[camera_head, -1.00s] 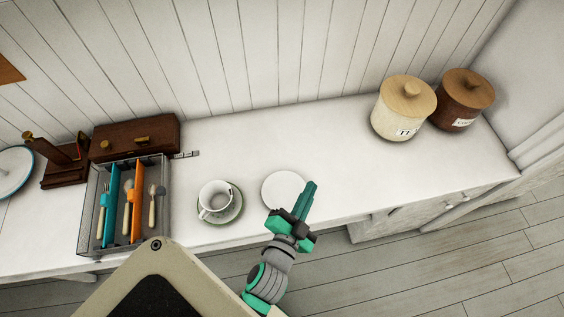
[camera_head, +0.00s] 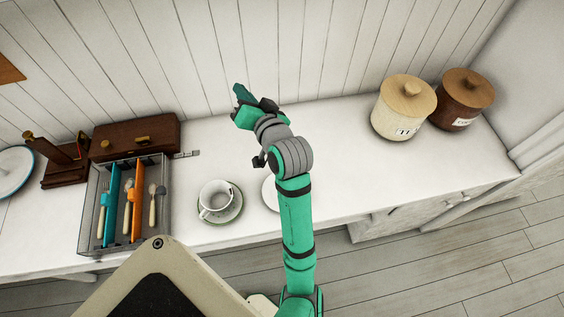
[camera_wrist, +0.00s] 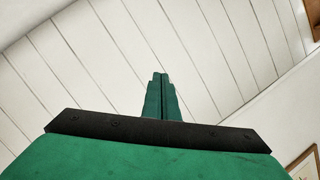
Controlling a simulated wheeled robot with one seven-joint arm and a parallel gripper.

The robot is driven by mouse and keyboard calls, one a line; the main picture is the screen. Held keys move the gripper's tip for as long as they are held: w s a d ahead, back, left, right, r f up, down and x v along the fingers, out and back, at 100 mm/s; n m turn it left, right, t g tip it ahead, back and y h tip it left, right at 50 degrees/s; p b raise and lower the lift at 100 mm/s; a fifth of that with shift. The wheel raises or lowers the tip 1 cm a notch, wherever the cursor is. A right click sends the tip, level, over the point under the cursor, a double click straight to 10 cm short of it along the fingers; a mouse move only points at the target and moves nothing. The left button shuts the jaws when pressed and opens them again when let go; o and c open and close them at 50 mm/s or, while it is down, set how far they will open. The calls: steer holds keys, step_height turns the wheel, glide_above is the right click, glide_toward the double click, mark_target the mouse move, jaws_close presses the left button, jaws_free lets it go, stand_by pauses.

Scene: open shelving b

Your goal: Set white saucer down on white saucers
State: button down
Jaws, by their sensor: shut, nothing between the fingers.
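A white saucer (camera_head: 270,193) lies on the counter, mostly hidden behind my arm in the head view; only its left edge shows. Whether it is one saucer or a stack, I cannot tell. To its left a white cup (camera_head: 215,197) stands on a green-rimmed saucer (camera_head: 232,214). My gripper (camera_head: 240,92) is shut and empty, raised toward the back wall, beyond and above the saucers. In the wrist view the closed fingers (camera_wrist: 161,95) point at the white plank wall, with nothing between them.
A clear cutlery tray (camera_head: 82,222) with utensils and a brown wooden box (camera_head: 135,138) stand at left. A cream canister (camera_head: 400,112) and a brown canister (camera_head: 462,105) stand at back right. The counter (camera_head: 350,170) is clear right of my arm.

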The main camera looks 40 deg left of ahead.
steer(key=d+f+n+g+h, duration=0.4)
steer(key=d+f+n+h, duration=0.1)
steer(key=d+f+h, duration=0.75)
steer(key=shift+y, duration=0.35)
steer(key=x, duration=0.8)
steer(key=shift+w+f, duration=0.1)
steer(key=shift+f, duration=0.15)
steer(key=shift+d+f, duration=0.2)
steer(key=shift+f, duration=0.05)
steer(key=shift+s+d, duration=1.15)
steer(key=shift+d, duration=0.1)
